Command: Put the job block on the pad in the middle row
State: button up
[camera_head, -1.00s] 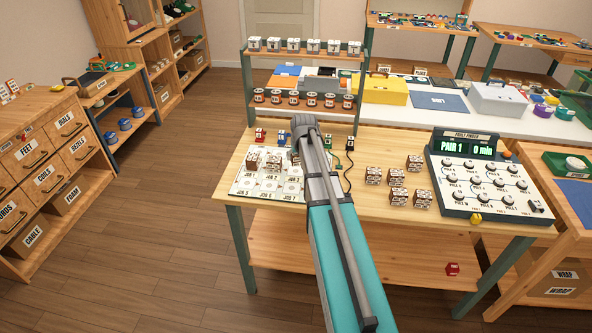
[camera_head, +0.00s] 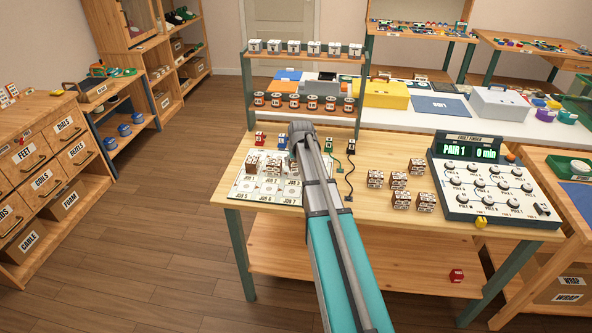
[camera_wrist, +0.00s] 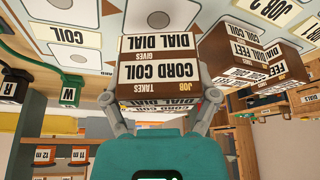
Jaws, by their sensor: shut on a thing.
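The job block (camera_wrist: 158,72), a brown block with white labels reading "JOB TAKES CORD COIL" and "GIVES DIAL DIAL", sits between the fingers of my gripper (camera_wrist: 160,98) in the wrist view. My gripper is shut on it. The white pad board (camera_head: 241,188) lies on the bench in the head view, with labelled rows of pads. In the wrist view, a pad with a round mark (camera_wrist: 158,19) shows beyond the block. I cannot tell whether the block touches the board. In the head view my arm hides the held block and part of the board.
Two similar brown blocks (camera_wrist: 240,58) stand close beside the held block in the wrist view. Several more (camera_head: 399,181) stand on the bench right of my arm. The fault finder panel (camera_head: 493,190) is farther right. Small coloured jacks and cords (camera_head: 350,160) line the board's back.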

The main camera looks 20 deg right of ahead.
aim_at(296, 168)
jog(key=shift+f+b, duration=1.15)
jog(key=shift+f, duration=0.35)
jog(key=shift+f, duration=0.15)
jog(key=o, duration=1)
jog(key=shift+r, duration=0.3)
jog(key=p+v, duration=1.1)
jog(key=v, duration=0.1)
jog(key=shift+f, duration=0.1)
jog(key=s+a+g, duration=0.1)
jog(key=s+a, duration=0.6)
jog(key=s+a+f+n+g, duration=0.1)
jog(key=s+a+g, duration=0.1)
jog(key=s+a, duration=0.5)
jog(key=s+a+n+g, duration=0.1)
jog(key=s+a, duration=0.7)
jog(key=shift+s+f+y, duration=0.1)
jog(key=shift+f+y, duration=0.1)
jog(key=shift+y, duration=0.2)
